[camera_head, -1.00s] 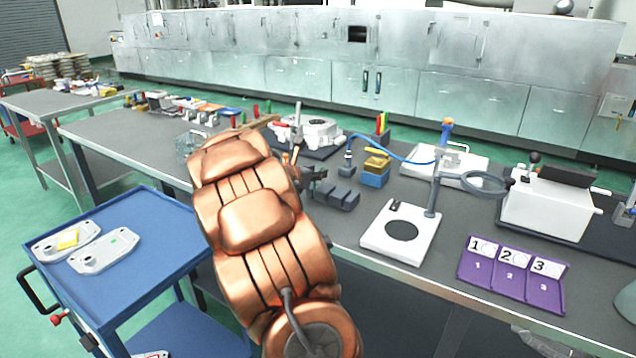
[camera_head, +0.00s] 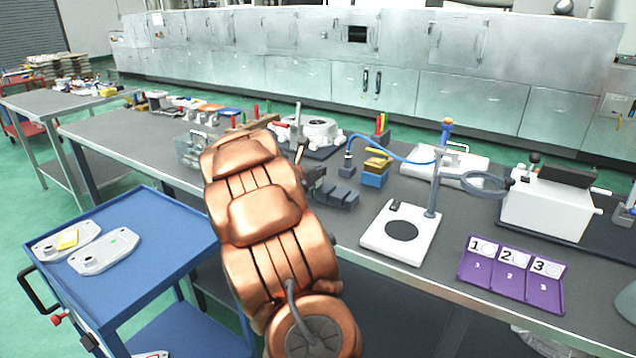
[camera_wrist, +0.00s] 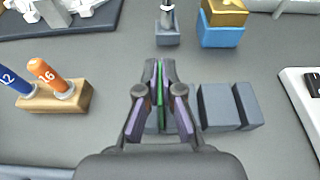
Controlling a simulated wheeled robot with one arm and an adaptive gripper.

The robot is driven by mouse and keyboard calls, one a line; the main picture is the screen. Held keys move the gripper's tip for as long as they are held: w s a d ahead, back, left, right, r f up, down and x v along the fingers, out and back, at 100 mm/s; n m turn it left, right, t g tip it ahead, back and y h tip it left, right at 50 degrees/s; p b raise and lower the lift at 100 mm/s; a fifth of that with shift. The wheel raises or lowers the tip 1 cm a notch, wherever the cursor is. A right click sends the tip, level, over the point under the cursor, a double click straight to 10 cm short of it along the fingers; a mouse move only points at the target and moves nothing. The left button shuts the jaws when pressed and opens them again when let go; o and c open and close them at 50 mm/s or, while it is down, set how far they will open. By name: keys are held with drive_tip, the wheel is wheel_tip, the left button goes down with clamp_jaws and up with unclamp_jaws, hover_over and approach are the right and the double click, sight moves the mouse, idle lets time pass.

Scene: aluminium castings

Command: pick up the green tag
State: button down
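In the wrist view, my gripper (camera_wrist: 160,68) has its two dark fingers drawn close together. A thin green tag (camera_wrist: 160,88) stands edge-on between their purple-lined inner faces, and the fingers look shut on it. Grey blocks (camera_wrist: 217,107) stand in a row just right of the fingers. In the head view, my arm hides most of the gripper and the tag is not clearly seen.
A wooden holder (camera_wrist: 52,98) with blue and orange numbered markers is on the left. A blue block with a yellow top (camera_wrist: 221,27) and a small grey stand (camera_wrist: 167,36) are beyond the gripper. A white stand base (camera_head: 401,232) is to the right on the grey bench.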

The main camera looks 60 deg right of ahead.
drive_tip(key=shift+r, duration=0.5)
wheel_tip(320, 180, up, 3)
drive_tip(key=shift+f+p, duration=0.1)
drive_tip(key=shift+p, duration=0.2)
drive_tip(key=s+a, duration=0.3)
drive_tip(key=a, duration=0.4)
drive_tip(key=s+a+r+b, duration=0.1)
drive_tip(key=s+a, duration=0.2)
drive_tip(key=a, duration=0.5)
drive_tip(key=shift+r, duration=0.1)
